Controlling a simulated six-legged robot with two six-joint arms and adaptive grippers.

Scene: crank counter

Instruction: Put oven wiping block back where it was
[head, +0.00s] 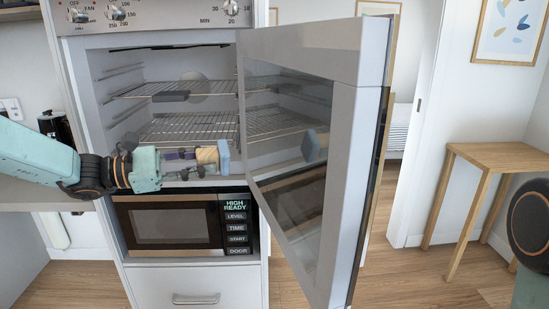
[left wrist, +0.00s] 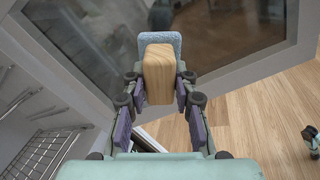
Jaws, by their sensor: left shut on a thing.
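The oven wiping block is a wooden block (head: 207,155) with a light blue pad (head: 223,157) on its far end. My left gripper (head: 196,161) is shut on the wooden part and holds it in front of the open oven's lower edge. In the left wrist view the block (left wrist: 158,75) sits between the fingers of the gripper (left wrist: 160,92), with the blue pad (left wrist: 173,42) beyond it, facing the door glass. A bluish shape in the door glass looks like the pad's reflection. My right gripper is out of view.
The oven door (head: 345,110) stands wide open to the right of the block. A microwave (head: 165,225) is below. A small wooden table (head: 500,158) stands at the right.

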